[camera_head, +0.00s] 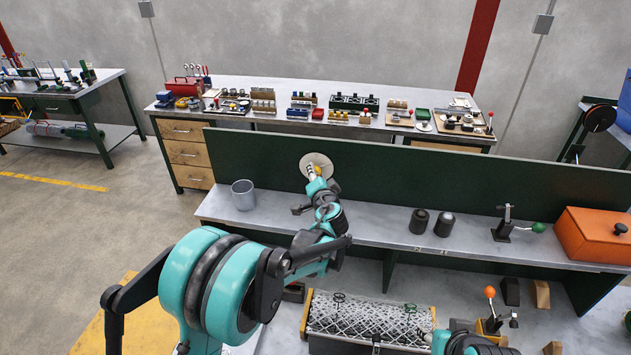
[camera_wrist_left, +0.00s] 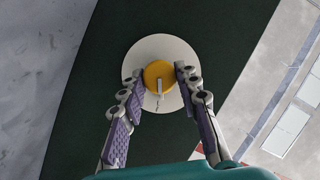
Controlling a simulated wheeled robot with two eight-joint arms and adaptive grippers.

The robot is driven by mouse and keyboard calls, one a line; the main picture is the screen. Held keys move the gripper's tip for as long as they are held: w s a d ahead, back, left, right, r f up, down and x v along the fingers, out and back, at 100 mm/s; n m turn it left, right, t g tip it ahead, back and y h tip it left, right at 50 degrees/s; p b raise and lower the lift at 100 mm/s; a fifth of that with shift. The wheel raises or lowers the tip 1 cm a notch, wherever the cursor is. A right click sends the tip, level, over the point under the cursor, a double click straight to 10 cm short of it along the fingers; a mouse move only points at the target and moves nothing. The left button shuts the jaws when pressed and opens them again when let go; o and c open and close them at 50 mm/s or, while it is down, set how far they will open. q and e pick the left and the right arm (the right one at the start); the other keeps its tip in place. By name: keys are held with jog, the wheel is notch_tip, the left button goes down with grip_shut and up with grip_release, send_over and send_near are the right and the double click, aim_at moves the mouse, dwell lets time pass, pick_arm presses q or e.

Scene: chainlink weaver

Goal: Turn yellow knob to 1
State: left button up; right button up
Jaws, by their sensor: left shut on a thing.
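The yellow knob (camera_wrist_left: 158,75) sits at the middle of a round pale dial plate (camera_wrist_left: 160,45) on a dark green upright panel. My left gripper (camera_wrist_left: 159,80) has one finger on each side of the knob and is shut on it. A light pointer mark shows on the knob's face, toward the lower part in the left wrist view. In the head view the dial plate (camera_head: 314,160) shows above my left gripper (camera_head: 318,173), which partly hides the knob. Numbers on the dial are too small to read. Only part of my right arm shows, at the bottom edge of the head view.
The green panel (camera_head: 420,178) rises behind a grey shelf. A grey cup (camera_head: 243,195) stands left of my left arm. Two dark cylinders (camera_head: 432,222), a green-knobbed clamp (camera_head: 510,226) and an orange box (camera_head: 594,236) stand to the right. A mesh-covered fixture (camera_head: 365,315) lies below.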

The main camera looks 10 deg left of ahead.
pick_arm(q)
jog(key=shift+f+m+y+b, duration=0.1)
jog(key=shift+m+y+b, duration=0.3)
jog(key=shift+m+b, duration=0.25)
jog(key=shift+t, duration=0.3)
jog(key=o, duration=1.2)
jog(key=shift+c, duration=0.2)
jog(key=shift+s+d, duration=0.1)
jog(key=v, duration=1.2)
